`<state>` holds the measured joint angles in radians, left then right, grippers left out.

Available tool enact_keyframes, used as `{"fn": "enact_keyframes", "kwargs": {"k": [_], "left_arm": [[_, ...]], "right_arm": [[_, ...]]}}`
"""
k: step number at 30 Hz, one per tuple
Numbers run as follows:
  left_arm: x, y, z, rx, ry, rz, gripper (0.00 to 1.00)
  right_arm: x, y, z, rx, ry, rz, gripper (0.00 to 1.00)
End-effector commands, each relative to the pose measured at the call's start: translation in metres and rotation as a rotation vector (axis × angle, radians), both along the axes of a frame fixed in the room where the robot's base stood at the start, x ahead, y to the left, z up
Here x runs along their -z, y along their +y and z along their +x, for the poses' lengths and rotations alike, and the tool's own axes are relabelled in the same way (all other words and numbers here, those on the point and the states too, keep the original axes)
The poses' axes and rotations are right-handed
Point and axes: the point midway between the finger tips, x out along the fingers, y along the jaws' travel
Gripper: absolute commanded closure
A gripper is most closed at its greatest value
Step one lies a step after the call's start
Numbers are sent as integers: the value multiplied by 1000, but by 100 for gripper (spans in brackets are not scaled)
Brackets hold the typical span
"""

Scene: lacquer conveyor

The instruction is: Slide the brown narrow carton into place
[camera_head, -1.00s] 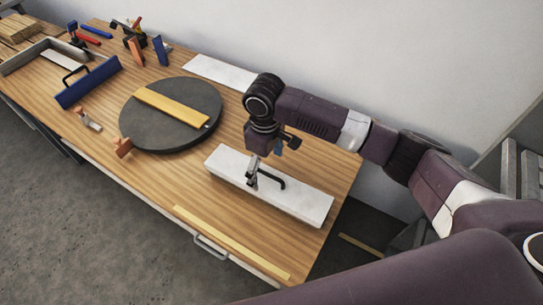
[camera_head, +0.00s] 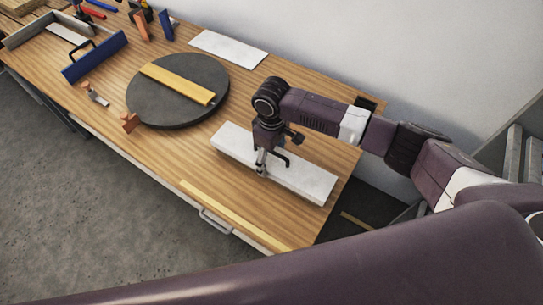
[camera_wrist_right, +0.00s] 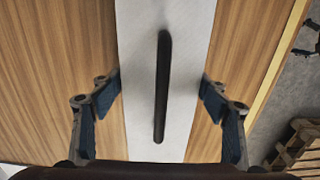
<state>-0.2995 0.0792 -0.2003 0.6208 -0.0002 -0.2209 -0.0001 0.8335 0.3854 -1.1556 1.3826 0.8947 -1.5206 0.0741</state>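I see no clearly brown narrow carton. A long white block (camera_head: 308,183) with a dark bar handle (camera_wrist_right: 162,85) lies at the right end of the wooden bench. My right gripper (camera_head: 264,168) is low over this block. In the right wrist view my right gripper (camera_wrist_right: 161,82) is open, its blue-padded fingers on either side of the handle and roughly over the block's long edges. Whether they touch the block I cannot tell. A narrow yellow bar (camera_head: 178,83) lies across a dark round disc (camera_head: 150,108). My left gripper is not in view.
A blue block with a handle (camera_head: 95,58) and a grey open tray (camera_head: 22,34) stand at the left. A flat white plate (camera_head: 228,48) lies by the wall. A pale yellow strip (camera_head: 232,214) runs along the front edge. Bare bench (camera_head: 205,165) lies between the disc and front edge.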

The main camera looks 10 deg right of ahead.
Motion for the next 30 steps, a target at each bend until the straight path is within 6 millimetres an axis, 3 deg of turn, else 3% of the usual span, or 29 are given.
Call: {"fn": "enact_keyframes", "kwargs": {"k": [8,30], "left_arm": [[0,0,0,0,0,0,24],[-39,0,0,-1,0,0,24]], "right_arm": [[-1,0,0,0,-1,1,62],[-3,40,-40,2,3,3,62]]}}
